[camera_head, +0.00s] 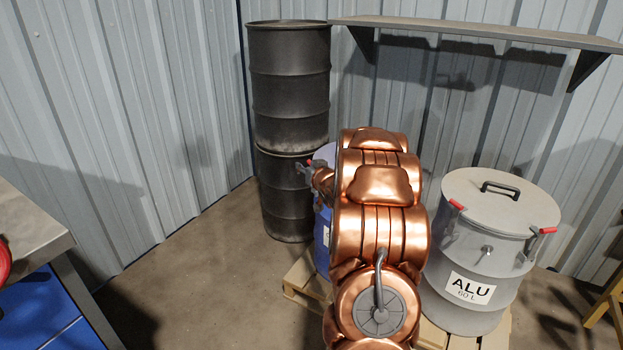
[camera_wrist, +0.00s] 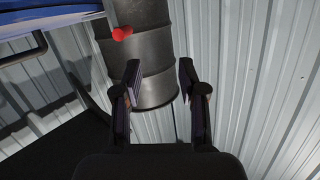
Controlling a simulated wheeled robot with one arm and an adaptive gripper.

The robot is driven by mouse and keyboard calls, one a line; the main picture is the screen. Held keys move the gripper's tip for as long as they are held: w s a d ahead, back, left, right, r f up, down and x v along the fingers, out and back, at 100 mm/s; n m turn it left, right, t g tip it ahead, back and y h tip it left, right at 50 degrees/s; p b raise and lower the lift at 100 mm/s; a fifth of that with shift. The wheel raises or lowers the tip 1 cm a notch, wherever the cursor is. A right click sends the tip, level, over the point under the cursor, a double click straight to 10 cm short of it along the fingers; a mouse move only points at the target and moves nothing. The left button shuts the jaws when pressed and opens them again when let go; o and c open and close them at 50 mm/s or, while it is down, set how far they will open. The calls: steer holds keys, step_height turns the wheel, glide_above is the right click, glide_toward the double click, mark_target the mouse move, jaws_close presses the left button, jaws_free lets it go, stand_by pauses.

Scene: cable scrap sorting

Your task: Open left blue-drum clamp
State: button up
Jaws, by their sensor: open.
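The blue drum (camera_head: 322,243) stands on a pallet, mostly hidden behind my copper arm. In the wrist view part of it shows at the upper left (camera_wrist: 62,12). The left clamp's red tip (camera_head: 309,162) shows at the drum's left upper edge; in the wrist view the red tip (camera_wrist: 122,33) lies just ahead of and left of my fingers. My gripper (camera_wrist: 160,80) is open and empty, with a gap between its fingers. In the head view it is small and partly hidden at the clamp (camera_head: 304,172). I cannot tell whether it touches the clamp.
Two stacked black drums (camera_head: 290,90) stand behind at the wall. A grey ALU drum (camera_head: 478,275) with red-tipped clamps stands on the right. A wall shelf (camera_head: 480,30) runs above. A workbench (camera_head: 30,225) is at the left, with free floor between.

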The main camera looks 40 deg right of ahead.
steer(key=s+d+f+t+b, duration=0.1)
steer(key=d+f+t+b, duration=0.2)
steer(key=d+f, duration=0.15)
steer(key=x, duration=0.5)
steer(key=shift+w+d+b, duration=0.3)
steer(key=shift+d, duration=0.05)
steer(key=shift+x, duration=0.9)
steer(key=shift+r, duration=0.15)
steer(key=shift+c, duration=0.3)
jaws_close()
